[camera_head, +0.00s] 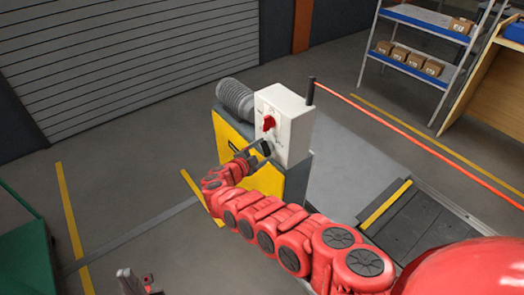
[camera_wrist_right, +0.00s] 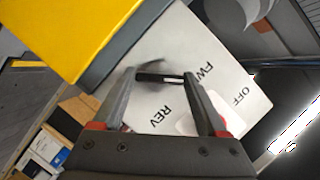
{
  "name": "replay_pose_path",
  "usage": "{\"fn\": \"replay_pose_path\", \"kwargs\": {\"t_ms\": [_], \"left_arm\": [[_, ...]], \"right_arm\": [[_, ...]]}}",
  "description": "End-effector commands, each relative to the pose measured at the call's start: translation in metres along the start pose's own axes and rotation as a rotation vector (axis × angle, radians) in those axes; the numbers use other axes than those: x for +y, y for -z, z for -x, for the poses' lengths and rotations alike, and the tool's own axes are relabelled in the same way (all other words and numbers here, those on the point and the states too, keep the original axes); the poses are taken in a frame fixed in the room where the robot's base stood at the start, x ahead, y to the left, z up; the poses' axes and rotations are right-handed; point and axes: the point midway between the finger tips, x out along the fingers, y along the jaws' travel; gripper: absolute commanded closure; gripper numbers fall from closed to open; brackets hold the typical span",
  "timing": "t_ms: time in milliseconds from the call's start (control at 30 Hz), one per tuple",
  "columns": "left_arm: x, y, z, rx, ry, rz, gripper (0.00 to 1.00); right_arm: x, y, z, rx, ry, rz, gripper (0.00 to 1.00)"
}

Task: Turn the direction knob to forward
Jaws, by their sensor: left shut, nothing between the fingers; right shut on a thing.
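The white control box (camera_head: 290,115) stands on a yellow and grey pedestal, with a red knob (camera_head: 268,123) on its front. My right gripper (camera_head: 258,147) is at the lower part of that front, below the red knob. In the right wrist view, the gripper (camera_wrist_right: 165,82) is shut on the dark bar of the direction knob (camera_wrist_right: 160,77), which has a pale line. The bar's right end points toward the FWD print; REV is printed below and OFF lies further right. My left gripper (camera_head: 137,283) is shut and empty, partly cut off at the bottom edge.
The conveyor (camera_head: 425,225) lies right of the pedestal. A green container (camera_head: 25,240) is at far left. Floor left of the pedestal is clear.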

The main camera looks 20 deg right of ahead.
Motion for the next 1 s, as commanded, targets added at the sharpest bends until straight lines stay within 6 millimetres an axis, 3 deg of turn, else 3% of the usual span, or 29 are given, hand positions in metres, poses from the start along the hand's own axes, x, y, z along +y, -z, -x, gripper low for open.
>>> {"fn": "replay_pose_path", "kwargs": {"t_ms": [633, 667, 767, 1000], "left_arm": [[0.0, 0.0, -0.0003, 0.0, 0.0, 0.0, 1.0], [0.0, 0.0, -0.0002, 0.0, 0.0, 0.0, 1.0], [0.0, 0.0001, -0.0003, 0.0, 0.0, 0.0, 1.0], [0.0, 0.0001, -0.0005, 0.0, 0.0, 0.0, 1.0]], "right_arm": [[0.0004, -0.0005, 0.0002, -0.001, -0.019, 0.048, 0.81], [0.0005, -0.0006, 0.0002, -0.001, -0.02, 0.048, 0.2], [0.0003, -0.0005, 0.0001, -0.001, -0.019, 0.047, 0.02], [0.0001, -0.0003, 0.0002, -0.001, -0.019, 0.046, 0.0]]}}
